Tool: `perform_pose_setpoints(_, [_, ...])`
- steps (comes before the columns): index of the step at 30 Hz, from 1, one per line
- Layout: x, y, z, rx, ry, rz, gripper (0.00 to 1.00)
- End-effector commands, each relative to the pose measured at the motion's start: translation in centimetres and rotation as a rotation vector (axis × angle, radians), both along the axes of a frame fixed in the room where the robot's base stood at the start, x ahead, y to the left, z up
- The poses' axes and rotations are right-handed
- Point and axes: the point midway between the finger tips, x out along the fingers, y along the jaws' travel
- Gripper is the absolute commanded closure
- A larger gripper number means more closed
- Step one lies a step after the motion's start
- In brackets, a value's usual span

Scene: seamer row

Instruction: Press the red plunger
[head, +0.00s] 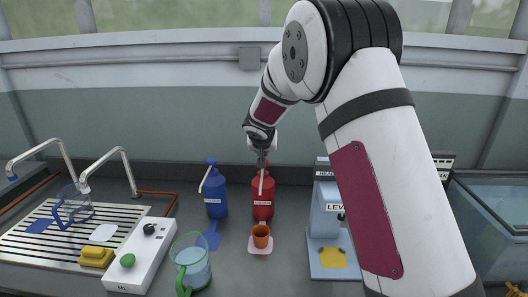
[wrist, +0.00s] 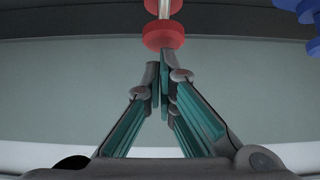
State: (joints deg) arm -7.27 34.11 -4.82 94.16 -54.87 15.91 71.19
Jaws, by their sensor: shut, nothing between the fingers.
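The red dispenser (head: 263,200) stands upright at the back of the counter, right of a blue one. In the head view its plunger top is mostly hidden by my gripper (head: 262,158), which points down right above it. In the wrist view the red plunger head (wrist: 163,34) sits on a pale stem at the top middle. My gripper (wrist: 160,62) is shut and empty, its fingertips at the edge of the plunger head. I cannot tell whether they touch it.
The blue dispenser (head: 215,197) stands close left. An orange cup (head: 261,236) sits on a pink mat (head: 257,251) in front of the red dispenser. A glass jug (head: 191,265) with a green handle is front left. A light-blue machine (head: 324,218) stands to the right, partly behind my arm.

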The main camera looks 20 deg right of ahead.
Motion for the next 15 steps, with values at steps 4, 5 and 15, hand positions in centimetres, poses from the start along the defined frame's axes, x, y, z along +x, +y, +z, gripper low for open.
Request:
perform_pose_setpoints(4, [0.1, 0.1, -0.5, 0.0, 0.0, 0.001, 1.0])
perform_pose_setpoints(5, [0.1, 0.1, -0.6, -0.001, 0.0, 0.002, 1.0])
perform_pose_setpoints(15, [0.1, 0.0, -2.6, 0.0, 0.001, 0.001, 1.0])
